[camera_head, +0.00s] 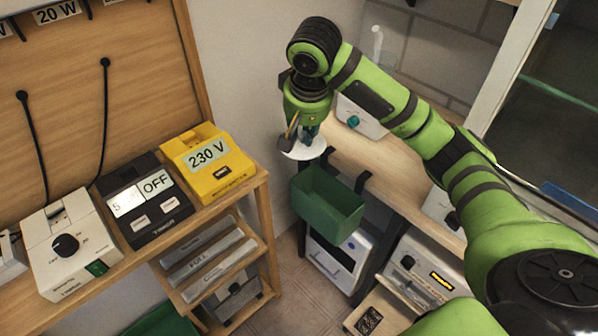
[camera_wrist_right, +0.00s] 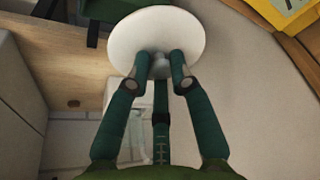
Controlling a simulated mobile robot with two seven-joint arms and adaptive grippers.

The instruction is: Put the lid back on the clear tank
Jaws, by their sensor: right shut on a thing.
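The lid (camera_head: 303,150) is a white round disc with a small knob. My right gripper (camera_head: 308,132) is shut on the knob and holds the lid in the air, above and behind the green bin. In the right wrist view the lid (camera_wrist_right: 157,35) hangs from the fingertips of the right gripper (camera_wrist_right: 162,66), its knob between them. I cannot make out the clear tank for sure; a pale, see-through shape shows behind the fingers in the right wrist view. My left gripper is not in view.
A green bin (camera_head: 327,204) hangs at the front edge of the wooden shelf (camera_head: 352,160). A white device (camera_head: 359,118) with a green knob stands on that shelf.

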